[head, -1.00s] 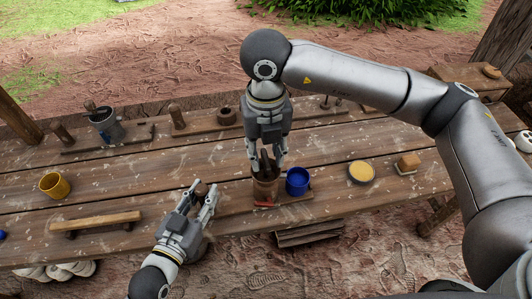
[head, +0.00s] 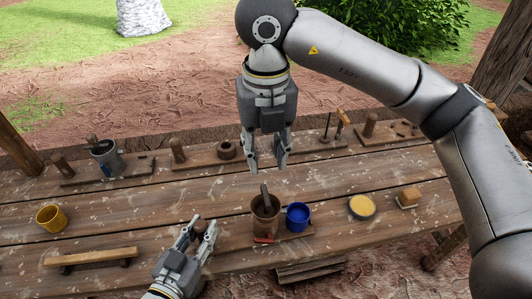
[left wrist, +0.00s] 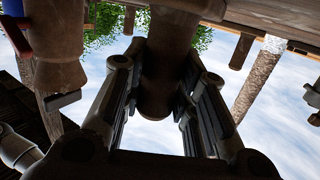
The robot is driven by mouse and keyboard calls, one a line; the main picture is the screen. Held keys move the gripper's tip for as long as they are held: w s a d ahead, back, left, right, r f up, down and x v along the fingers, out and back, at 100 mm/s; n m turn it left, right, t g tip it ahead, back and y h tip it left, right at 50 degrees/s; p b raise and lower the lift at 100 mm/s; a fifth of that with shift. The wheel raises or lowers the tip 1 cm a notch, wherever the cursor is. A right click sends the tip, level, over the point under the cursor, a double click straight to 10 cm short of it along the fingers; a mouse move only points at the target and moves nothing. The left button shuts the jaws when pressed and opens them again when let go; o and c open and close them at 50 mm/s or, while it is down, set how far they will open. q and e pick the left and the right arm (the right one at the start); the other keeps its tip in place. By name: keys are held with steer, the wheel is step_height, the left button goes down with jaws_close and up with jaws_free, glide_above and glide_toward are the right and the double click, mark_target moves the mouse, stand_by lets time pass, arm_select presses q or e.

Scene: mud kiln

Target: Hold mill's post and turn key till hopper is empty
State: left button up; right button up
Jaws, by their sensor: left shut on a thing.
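A brown pot-like hopper (head: 266,220) stands upright on a low board with a dark upright handle (head: 264,194) sticking out of its top, perhaps the key. A small red piece (head: 263,240) is at its foot. I cannot see how full the hopper is. Left of it is a brown wooden post (head: 201,225), with my left gripper (head: 205,222) shut around it. In the left wrist view the post (left wrist: 165,70) runs between both fingers. My right gripper (head: 266,164) is open and empty, above and apart from the handle.
A blue mug (head: 298,217) stands close to the hopper's right. Farther right are a yellow-filled dish (head: 362,207) and a small block (head: 409,197). A yellow mug (head: 50,217) and a wooden bar (head: 92,256) are at left. Tools and a grey can (head: 106,157) line the back.

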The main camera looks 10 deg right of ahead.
arm_select(q)
steer(key=o, duration=1.1)
steer(key=v, duration=1.2)
steer(key=shift+f, duration=0.1)
